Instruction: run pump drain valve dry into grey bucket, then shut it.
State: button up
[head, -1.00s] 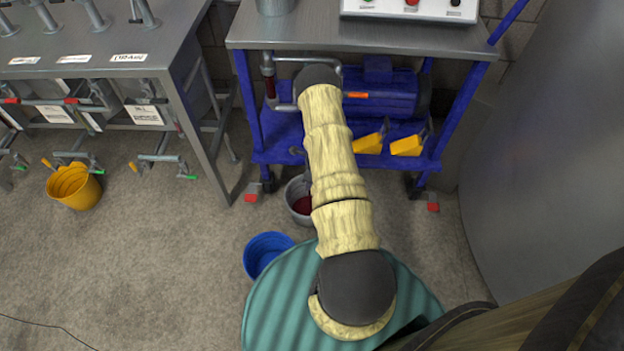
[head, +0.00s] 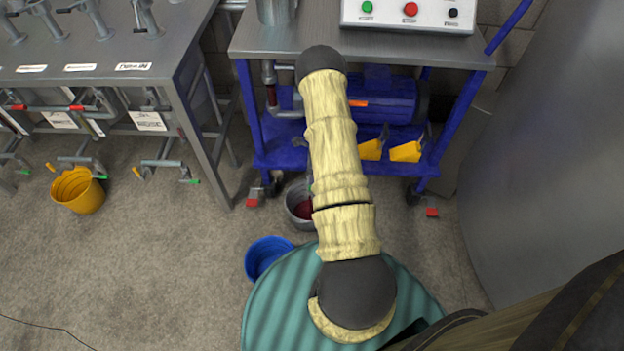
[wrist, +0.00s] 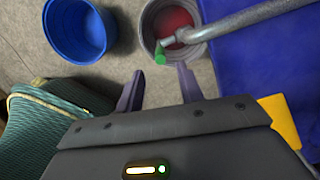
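The grey bucket (head: 289,200) stands on the floor at the pump cart's front left, with dark red liquid in it. In the wrist view the grey bucket (wrist: 148,22) is at top middle. A grey drain pipe (wrist: 245,18) reaches over it from the right. The pipe's green-tipped valve handle (wrist: 160,54) hangs over the bucket's near rim. I cannot tell whether liquid is running. The blue pump (head: 385,97) sits on the cart, partly behind my arm. My gripper (wrist: 159,86) is open and empty, its fingertips just short of the green tip. My arm hides it in the head view.
A blue bucket (head: 266,254) stands on the floor close to the grey one. A ribbed teal drum (head: 275,310) is in front. The cart (head: 258,150) has yellow wedges. A steel bench with valves and a yellow bucket (head: 77,190) are at left. A large tank fills the right.

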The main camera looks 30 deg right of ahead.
notch_tip(320, 180, up, 9)
jog(key=d+p, duration=0.1)
jog(key=p, duration=0.1)
jog(key=shift+s, duration=0.4)
jog(key=s+a+r+n, duration=0.1)
jog(key=a+r+n, duration=0.6)
jog(key=r, duration=0.2)
jog(key=s+a+r+n, duration=0.2)
jog(key=a+r+n, duration=0.5)
jog(key=r, duration=0.3)
jog(key=s+a+r+n+t+h, duration=0.1)
jog(key=s+a+r+n+t, duration=0.1)
jog(key=s+a+r+n, duration=1)
jog(key=d+r+p, duration=0.2)
jog(key=r+p, duration=1.1)
jog(key=d+r+n+p, duration=0.1)
jog(key=r+p, duration=1.1)
jog(key=p, duration=0.2)
jog(key=shift+w+d+r, duration=0.35)
jog(key=shift+w, duration=0.1)
dwell(0.7)
